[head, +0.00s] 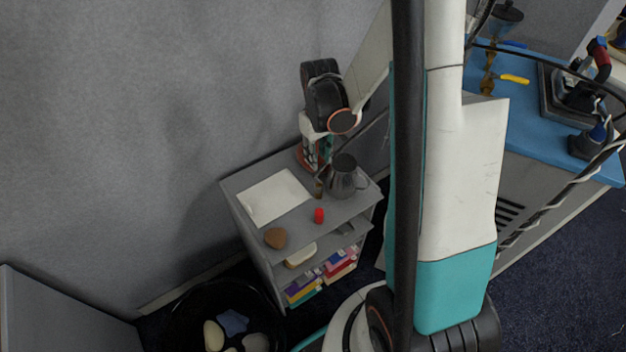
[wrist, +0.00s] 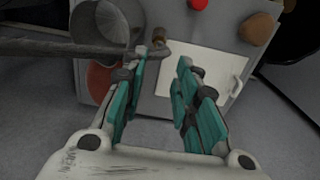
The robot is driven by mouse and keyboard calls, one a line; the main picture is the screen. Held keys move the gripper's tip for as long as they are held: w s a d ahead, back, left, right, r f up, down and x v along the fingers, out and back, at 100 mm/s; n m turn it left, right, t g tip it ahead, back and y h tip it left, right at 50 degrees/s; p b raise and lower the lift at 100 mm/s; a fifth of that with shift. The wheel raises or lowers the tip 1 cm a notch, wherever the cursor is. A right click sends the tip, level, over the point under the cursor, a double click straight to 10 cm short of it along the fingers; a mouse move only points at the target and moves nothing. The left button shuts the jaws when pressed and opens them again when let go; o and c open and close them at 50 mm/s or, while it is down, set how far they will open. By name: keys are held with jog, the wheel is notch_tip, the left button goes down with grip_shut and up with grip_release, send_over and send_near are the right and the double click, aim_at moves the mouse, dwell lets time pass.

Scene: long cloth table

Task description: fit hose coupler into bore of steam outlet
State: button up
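My gripper (wrist: 163,62) is open over the back of a small grey cart, its two teal fingers spread with nothing between them. In the head view, my gripper (head: 316,160) is partly hidden by my wrist. A small brass piece (head: 319,187) stands beside the pitcher on the cart; in the wrist view, this brass piece (wrist: 160,36) shows just beyond the left fingertip. A dark hose (wrist: 60,47) runs in from the left and ends by it; I cannot tell whether they are joined. Brass valve fittings (head: 489,72) show on the blue table; no outlet bore can be made out.
The grey cart (head: 235,188) carries a metal pitcher (head: 344,178), white sheet (head: 273,196), red cylinder (head: 319,215) and brown lump (head: 276,238). A wall stands behind it. The blue table (head: 530,130) holds irons (head: 575,92) and cables. A black bin (head: 190,315) is in front.

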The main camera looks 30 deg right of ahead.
aim_at(319, 182)
notch_tip(319, 182, down, 14)
jog(key=b, duration=0.5)
jog(key=shift+s+d+f, duration=0.1)
jog(key=shift+s+f, duration=0.05)
jog(key=shift+c, duration=0.3)
grip_shut()
